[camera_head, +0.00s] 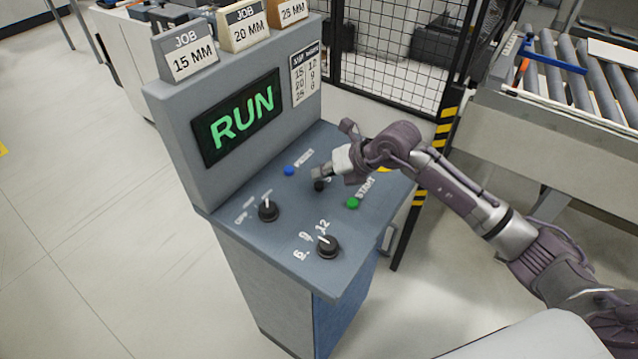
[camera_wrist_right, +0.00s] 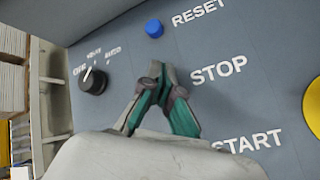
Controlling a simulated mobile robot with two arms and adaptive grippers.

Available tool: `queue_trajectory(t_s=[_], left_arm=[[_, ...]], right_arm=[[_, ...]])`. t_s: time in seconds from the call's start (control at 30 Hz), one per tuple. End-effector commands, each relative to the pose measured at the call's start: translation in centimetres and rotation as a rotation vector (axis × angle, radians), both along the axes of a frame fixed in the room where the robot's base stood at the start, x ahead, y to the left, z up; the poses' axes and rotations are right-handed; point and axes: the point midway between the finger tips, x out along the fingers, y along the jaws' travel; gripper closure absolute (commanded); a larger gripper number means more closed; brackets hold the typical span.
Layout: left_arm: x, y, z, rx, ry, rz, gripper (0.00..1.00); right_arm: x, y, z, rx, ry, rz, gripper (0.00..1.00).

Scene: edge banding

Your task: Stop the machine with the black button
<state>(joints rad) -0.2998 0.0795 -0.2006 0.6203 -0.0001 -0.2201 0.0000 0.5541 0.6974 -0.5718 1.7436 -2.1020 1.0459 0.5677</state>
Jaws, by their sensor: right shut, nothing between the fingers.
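The black button (camera_head: 319,185) sits on the sloped panel of the blue-grey console, between the blue and green buttons. My right gripper (camera_head: 318,172) is shut and empty, with its tips just above and beside the black button in the head view. In the right wrist view the shut fingertips (camera_wrist_right: 160,70) are left of the STOP label (camera_wrist_right: 218,69) and hide the button there. I cannot tell whether they touch it. The console screen (camera_head: 237,117) reads RUN in green. My left gripper is not in view.
The panel also holds a blue RESET button (camera_head: 289,171), a green START button (camera_head: 352,202) and two black knobs, one left (camera_head: 268,210) and one in front (camera_head: 328,246). Job cards (camera_head: 187,52) stand on top. A mesh fence (camera_head: 395,50) and roller conveyor (camera_head: 560,85) are behind.

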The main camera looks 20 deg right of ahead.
Motion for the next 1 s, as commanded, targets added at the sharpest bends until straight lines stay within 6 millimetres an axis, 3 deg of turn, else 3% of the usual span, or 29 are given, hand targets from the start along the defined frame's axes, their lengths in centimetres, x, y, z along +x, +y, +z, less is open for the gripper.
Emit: queue_trajectory(t_s=[0.77, 1.0], left_arm=[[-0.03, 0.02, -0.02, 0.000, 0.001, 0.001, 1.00], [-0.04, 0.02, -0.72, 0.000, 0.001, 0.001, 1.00]], right_arm=[[0.00, 0.00, 0.00, 0.000, 0.000, 0.000, 1.00], [-0.01, 0.00, -0.79, 0.000, 0.000, 0.000, 1.00]])
